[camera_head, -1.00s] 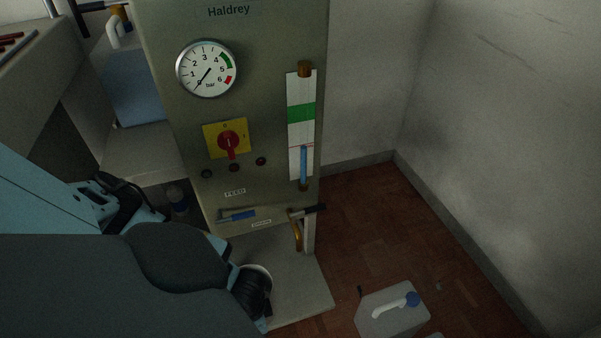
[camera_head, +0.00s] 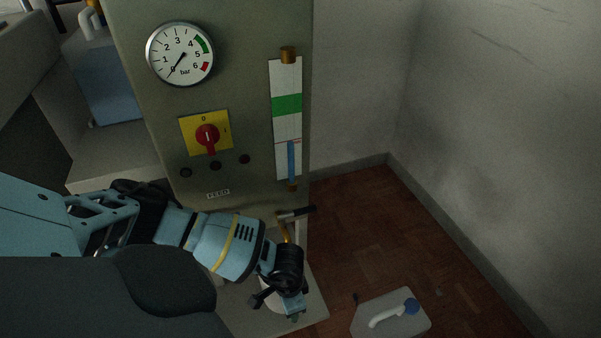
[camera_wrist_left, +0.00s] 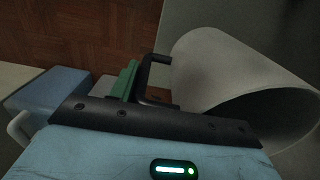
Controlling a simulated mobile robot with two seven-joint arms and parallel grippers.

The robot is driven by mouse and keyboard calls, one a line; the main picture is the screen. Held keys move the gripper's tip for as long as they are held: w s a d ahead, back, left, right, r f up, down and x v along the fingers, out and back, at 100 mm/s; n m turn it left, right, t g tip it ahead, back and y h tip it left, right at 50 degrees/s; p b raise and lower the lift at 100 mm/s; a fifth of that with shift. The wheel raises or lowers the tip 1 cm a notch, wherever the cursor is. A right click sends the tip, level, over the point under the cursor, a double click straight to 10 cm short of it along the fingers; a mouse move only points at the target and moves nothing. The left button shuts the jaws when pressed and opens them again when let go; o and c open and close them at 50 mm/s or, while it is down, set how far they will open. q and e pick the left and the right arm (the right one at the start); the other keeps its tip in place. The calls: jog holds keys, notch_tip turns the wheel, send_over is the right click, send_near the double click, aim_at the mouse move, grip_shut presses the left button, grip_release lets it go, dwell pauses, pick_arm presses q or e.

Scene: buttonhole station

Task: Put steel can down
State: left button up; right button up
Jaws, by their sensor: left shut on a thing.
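The steel can is a pale grey cylinder. In the head view only a small part of the can (camera_head: 271,301) shows, low in the middle beside and behind my left gripper (camera_head: 288,305). In the left wrist view the can (camera_wrist_left: 215,65) is large at the right, lying slantwise in the picture, with its dark open end toward the lower right. A thin black handle (camera_wrist_left: 147,70) stands at its side, at the green finger pad. My left gripper is shut on the can, apparently by this handle. Whether the can touches the plinth cannot be told. My right gripper is not in view.
The grey plinth (camera_head: 310,301) juts out under the panel cabinet (camera_head: 225,100). A grey canister with a blue cap (camera_head: 392,318) stands on the brown floor. The floor at right is clear.

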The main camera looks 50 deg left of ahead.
pick_arm(q)
jog(key=shift+w+d+f+b, duration=0.1)
jog(key=shift+w+f+b, duration=0.6)
jog(key=shift+f, duration=0.2)
jog(key=shift+w+f+b, duration=0.55)
jog(key=shift+w+f, duration=0.15)
jog(key=shift+f, duration=0.5)
jog(key=o, duration=1.3)
jog(key=shift+o, duration=0.2)
jog(key=shift+r, duration=0.15)
notch_tip(320, 180, up, 12)
jog(key=p, duration=0.4)
jog(key=shift+p, duration=0.35)
